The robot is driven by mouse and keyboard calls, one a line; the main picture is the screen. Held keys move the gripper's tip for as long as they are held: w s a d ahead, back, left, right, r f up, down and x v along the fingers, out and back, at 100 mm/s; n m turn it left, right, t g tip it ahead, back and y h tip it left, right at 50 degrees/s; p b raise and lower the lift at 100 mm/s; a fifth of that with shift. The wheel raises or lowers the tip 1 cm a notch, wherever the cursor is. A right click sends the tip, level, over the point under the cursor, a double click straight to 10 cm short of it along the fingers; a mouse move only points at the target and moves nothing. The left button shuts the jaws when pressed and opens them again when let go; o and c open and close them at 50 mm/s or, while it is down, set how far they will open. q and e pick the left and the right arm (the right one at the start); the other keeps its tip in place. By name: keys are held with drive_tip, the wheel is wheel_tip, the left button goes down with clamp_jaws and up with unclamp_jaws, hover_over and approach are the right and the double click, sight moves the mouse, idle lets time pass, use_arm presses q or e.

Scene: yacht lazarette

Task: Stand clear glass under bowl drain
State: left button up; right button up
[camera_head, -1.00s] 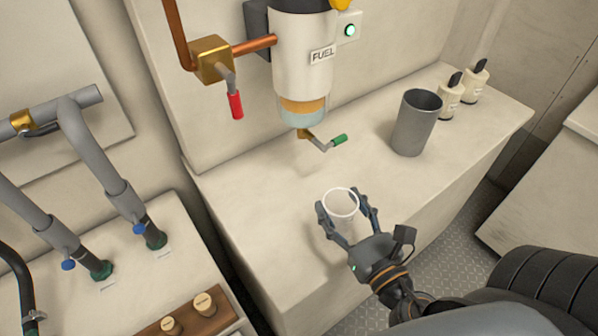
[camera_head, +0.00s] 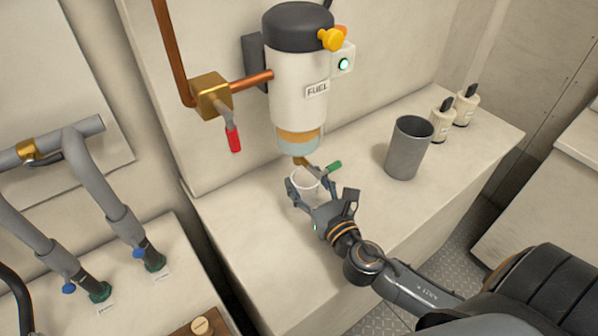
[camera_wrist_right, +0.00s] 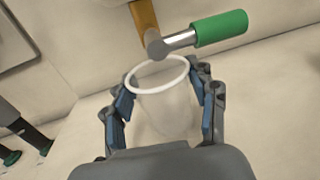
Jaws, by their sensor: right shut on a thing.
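The clear glass (camera_head: 304,181) with a white rim is held upright between the fingers of my right gripper (camera_head: 309,190), which is shut on it. The glass also shows in the right wrist view (camera_wrist_right: 165,108). The bowl (camera_head: 298,139) at the bottom of the white FUEL filter (camera_head: 297,90) holds an amber layer over a clear one. The drain (camera_head: 303,161), a brass outlet with a green-handled lever (camera_head: 333,167), hangs below it. In the head view the glass's rim overlaps the drain area. In the wrist view the drain lever is just beyond the rim. My left gripper is not in view.
A grey cup (camera_head: 408,150) stands on the bench to the right. Two small white bottles with black tops (camera_head: 441,120) are behind it. A red-handled valve (camera_head: 233,138) is on the copper pipe left of the filter. The bench front left is clear.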

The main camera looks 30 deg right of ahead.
sight(299, 171)
drive_tip(key=w, duration=0.3)
drive_tip(key=shift+w+r+p, duration=0.1)
drive_tip(key=shift+r+p, duration=0.1)
drive_tip(key=shift+p, duration=0.15)
drive_tip(key=shift+w+f, duration=0.25)
drive_tip(key=shift+f, duration=0.45)
drive_tip(key=shift+f+b, duration=0.3)
drive_tip(key=shift+b, duration=0.05)
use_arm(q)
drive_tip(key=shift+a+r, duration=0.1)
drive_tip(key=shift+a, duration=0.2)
use_arm(e)
drive_tip(key=shift+s+r, duration=0.1)
drive_tip(key=o, duration=1.3)
drive_tip(key=shift+f, duration=0.2)
drive_tip(key=shift+r, duration=0.15)
